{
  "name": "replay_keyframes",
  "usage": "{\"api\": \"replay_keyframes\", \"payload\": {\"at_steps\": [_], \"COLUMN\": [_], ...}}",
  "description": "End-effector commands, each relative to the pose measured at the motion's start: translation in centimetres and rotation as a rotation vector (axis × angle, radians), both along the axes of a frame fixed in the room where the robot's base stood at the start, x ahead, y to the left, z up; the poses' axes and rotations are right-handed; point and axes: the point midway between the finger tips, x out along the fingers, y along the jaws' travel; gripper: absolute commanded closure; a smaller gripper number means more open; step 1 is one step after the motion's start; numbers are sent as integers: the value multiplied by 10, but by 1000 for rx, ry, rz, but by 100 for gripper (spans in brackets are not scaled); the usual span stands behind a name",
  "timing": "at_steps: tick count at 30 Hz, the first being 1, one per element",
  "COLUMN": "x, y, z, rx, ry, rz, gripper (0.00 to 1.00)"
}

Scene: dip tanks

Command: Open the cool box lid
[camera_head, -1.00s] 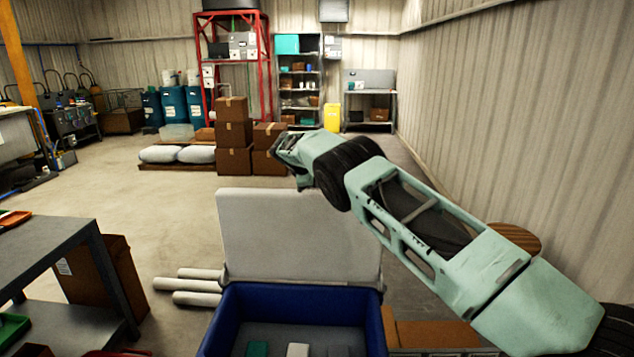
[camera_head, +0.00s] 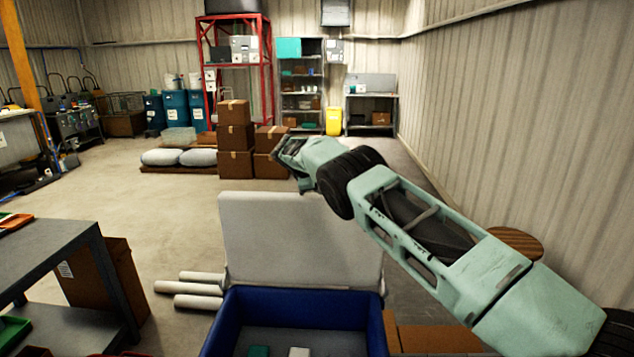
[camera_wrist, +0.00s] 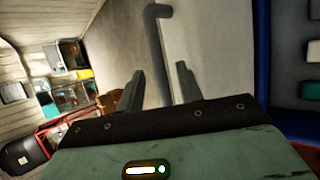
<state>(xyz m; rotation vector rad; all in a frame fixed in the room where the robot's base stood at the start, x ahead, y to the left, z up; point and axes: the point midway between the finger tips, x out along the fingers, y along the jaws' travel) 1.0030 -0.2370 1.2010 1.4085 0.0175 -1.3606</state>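The cool box is a blue open-topped box (camera_head: 300,304) at the bottom centre of the head view. Its pale grey lid (camera_head: 295,240) stands raised, roughly upright, along the far edge, so the box is open. The lid also fills the middle right of the wrist view (camera_wrist: 218,50), beside the blue box wall (camera_wrist: 262,60). My gripper (camera_head: 288,158) is above and behind the lid's top edge in the head view. In the wrist view its two fingers (camera_wrist: 160,80) are apart with nothing clearly held between them. Whether a finger touches the lid cannot be told.
A grey table (camera_head: 45,245) and a cardboard box (camera_head: 110,285) stand at left. White rolls (camera_head: 190,288) lie on the floor by the box. Stacked cartons (camera_head: 235,138) stand farther back. A corrugated wall (camera_head: 530,120) runs along the right. Floor at centre left is clear.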

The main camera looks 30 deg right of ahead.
Motion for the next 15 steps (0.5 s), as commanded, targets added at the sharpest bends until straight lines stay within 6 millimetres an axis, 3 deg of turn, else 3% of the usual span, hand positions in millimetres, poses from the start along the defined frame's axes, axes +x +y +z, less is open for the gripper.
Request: {"api": "replay_keyframes", "payload": {"at_steps": [7, 15], "x": [-6, -25], "y": [13, 50], "z": [11, 50], "rx": [0, 0], "ry": [-1, -4], "rz": [1, 2], "gripper": [64, 64]}}
